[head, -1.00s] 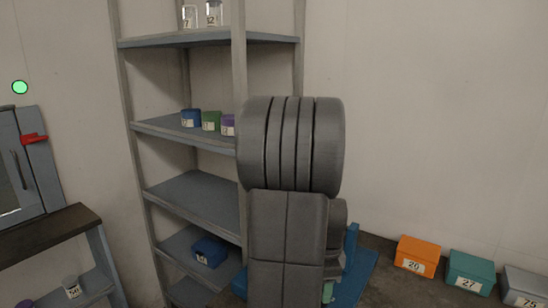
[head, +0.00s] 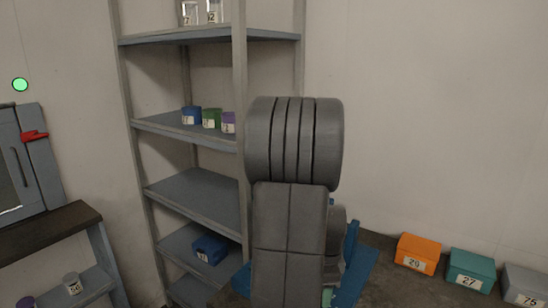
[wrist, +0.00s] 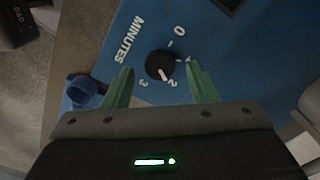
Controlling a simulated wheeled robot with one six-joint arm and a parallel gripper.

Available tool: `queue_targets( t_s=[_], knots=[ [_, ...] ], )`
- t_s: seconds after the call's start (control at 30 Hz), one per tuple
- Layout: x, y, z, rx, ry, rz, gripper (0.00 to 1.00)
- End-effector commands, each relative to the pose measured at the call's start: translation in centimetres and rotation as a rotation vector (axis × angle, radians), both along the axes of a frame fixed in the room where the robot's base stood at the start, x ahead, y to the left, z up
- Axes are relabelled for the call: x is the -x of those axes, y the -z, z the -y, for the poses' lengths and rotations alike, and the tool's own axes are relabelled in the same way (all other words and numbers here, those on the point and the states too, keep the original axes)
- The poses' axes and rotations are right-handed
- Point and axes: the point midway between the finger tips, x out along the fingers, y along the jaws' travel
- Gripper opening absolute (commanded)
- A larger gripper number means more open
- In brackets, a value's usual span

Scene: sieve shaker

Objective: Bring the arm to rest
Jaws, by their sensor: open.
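My gripper (wrist: 160,92) is open in the wrist view, with its two green fingers spread apart. Between and just beyond the fingertips is a black timer knob (wrist: 160,65) on a blue panel (wrist: 205,50) marked MINUTES with numbers 0 to 3. The knob's white pointer is near the 2. Nothing is visible between the fingers that they hold.
A grey shelf rack (head: 190,128) with small boxes and jars stands left of my arm. Orange (head: 418,250), teal (head: 470,268) and grey (head: 524,284) numbered boxes sit at the lower right. A dark-topped bench (head: 50,228) is at the left. A blue part (wrist: 82,92) lies beside the left finger.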

Motion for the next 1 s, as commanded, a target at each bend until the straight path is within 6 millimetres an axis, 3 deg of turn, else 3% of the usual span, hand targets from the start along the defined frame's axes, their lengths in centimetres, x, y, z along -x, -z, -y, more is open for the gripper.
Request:
queue_targets(
  t_s=[0.6,0.63,0.7,1.0],
  knots=[
    [-0.1,-12.4,0.0,0.002,0.0,0.006,0.52],
    [0.0,-12.5,0.0,0.001,0.0,0.004,0.52],
    [0.1,-10.3,0.0,-0.001,0.0,-0.005,0.52],
    [0.1,-4.2,0.0,-0.001,0.0,-0.006,0.52]
  ],
)
